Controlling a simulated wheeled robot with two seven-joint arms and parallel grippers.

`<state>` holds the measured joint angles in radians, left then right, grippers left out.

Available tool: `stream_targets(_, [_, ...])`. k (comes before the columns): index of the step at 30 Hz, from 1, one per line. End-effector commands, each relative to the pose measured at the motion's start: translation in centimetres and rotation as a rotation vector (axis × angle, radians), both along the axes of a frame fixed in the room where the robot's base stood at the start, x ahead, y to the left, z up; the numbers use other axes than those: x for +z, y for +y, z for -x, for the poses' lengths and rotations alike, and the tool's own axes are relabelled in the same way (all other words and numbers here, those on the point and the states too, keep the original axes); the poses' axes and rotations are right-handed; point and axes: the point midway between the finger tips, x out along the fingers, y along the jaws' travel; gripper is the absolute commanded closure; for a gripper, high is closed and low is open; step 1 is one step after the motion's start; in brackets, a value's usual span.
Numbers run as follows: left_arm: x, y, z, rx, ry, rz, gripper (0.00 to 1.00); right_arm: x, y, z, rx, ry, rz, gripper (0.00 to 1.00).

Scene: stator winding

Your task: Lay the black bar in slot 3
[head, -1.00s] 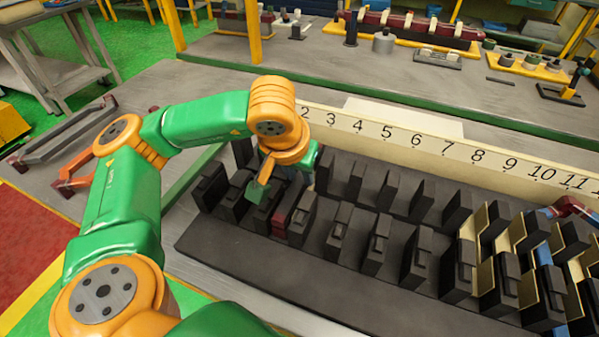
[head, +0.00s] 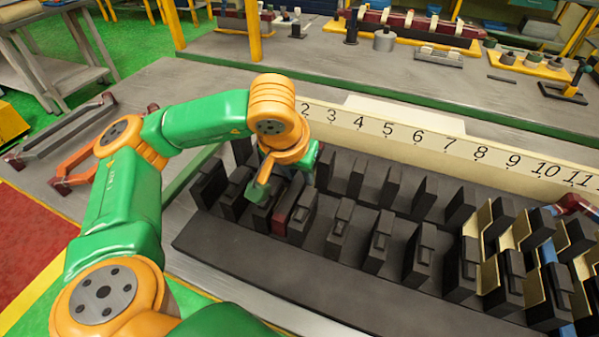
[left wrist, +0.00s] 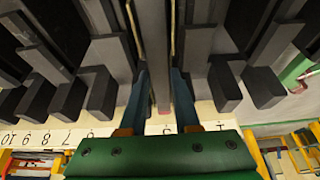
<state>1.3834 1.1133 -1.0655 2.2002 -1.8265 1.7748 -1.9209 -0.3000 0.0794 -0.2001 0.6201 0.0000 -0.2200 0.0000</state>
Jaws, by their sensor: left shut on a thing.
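My left gripper (head: 281,184) is low over the left part of the black slotted block (head: 230,254), near the labels 2 and 3. In the left wrist view its two blue fingers (left wrist: 158,100) are shut on a long dark bar (left wrist: 153,45), which runs away from me between the slot walls. A reddish end piece shows between the fingers. In the head view a dark red piece (head: 281,219) shows between two slot walls just below the gripper. Label 3 (head: 331,116) is on the cream number strip. Whether the bar touches the slot floor is hidden.
Upright black walls stand in two rows on either side of the gripper. Cream liners (head: 490,275) and blue pieces fill slots at the right. The number strip (head: 420,142) stands behind. The bench to the left of the block is mostly clear.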

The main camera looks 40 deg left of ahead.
Motion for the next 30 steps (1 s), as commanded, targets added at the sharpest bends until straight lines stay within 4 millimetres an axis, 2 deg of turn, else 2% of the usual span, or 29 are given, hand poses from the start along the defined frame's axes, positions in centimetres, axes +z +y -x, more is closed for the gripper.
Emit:
stream_targets(5, [0.04,-0.01,-0.01,0.000,0.000,0.000,1.00,0.02,0.01,0.00,0.000,0.000,0.000,0.50])
stream_targets(6, [0.04,-0.01,-0.01,0.000,0.000,0.000,0.59,0.02,0.02,0.00,0.000,0.000,0.000,0.50])
stream_targets(9, [0.04,-0.01,-0.01,0.000,0.000,0.000,0.35,0.02,0.02,0.00,0.000,0.000,0.000,0.50])
stream_targets(30, [0.30,-0.01,-0.01,0.000,0.000,0.000,0.35,0.24,0.01,-0.01,0.000,0.000,0.000,0.50])
